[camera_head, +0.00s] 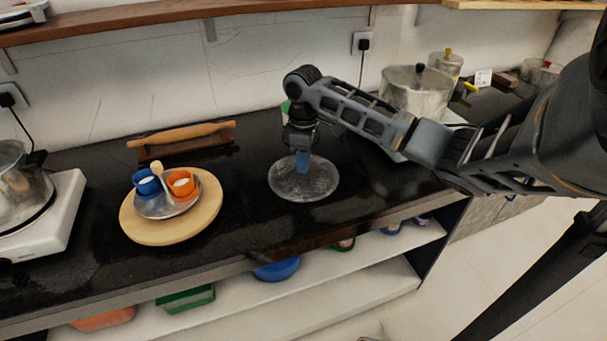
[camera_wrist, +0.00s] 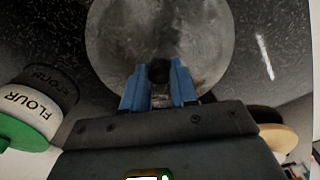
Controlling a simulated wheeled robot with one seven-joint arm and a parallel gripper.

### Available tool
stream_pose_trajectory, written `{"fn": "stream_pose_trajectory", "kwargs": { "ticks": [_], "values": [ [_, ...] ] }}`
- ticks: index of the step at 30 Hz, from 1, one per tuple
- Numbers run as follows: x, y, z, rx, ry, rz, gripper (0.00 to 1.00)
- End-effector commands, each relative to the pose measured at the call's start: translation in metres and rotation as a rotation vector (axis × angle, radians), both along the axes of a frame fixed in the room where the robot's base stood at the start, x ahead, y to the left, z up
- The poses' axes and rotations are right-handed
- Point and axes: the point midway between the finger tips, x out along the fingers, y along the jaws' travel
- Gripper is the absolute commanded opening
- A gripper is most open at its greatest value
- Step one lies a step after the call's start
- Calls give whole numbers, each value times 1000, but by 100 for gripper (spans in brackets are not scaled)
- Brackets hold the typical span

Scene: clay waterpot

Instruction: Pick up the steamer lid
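The steamer lid (camera_head: 318,187) is a round, shiny grey metal disc lying on the black countertop near the middle of the head view. In the wrist view the lid (camera_wrist: 205,40) fills the upper middle, with a small black knob (camera_wrist: 159,70) at its centre. My gripper (camera_head: 302,165) points down over the lid's centre. In the wrist view the blue fingers of my gripper (camera_wrist: 160,80) stand one on each side of the knob, with almost no gap to it. Whether they press on the knob cannot be told. In the head view my fingers hide the knob.
A round wooden board (camera_head: 147,232) holds a metal plate with blue and orange cups to the left. A rolling pin (camera_head: 181,134) lies behind it. A flour canister (camera_wrist: 30,108) with a green lid stands close to my gripper. A steamer pot (camera_head: 417,91) stands at the back right.

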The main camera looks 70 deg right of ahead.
Motion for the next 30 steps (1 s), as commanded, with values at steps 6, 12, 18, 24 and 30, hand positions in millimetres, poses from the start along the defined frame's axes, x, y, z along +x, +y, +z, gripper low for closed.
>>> {"fn": "stream_pose_trajectory", "kwargs": {
  "ticks": [6,12,18,24,30],
  "values": [
    [0,0,0,0,0,0,6],
    [0,0,0,0,0,0,0],
    [0,0,0,0,0,0,0],
    [0,0,1,0,-1,0,0],
    [1,0,7,-1,-2,0,0]
  ]
}}
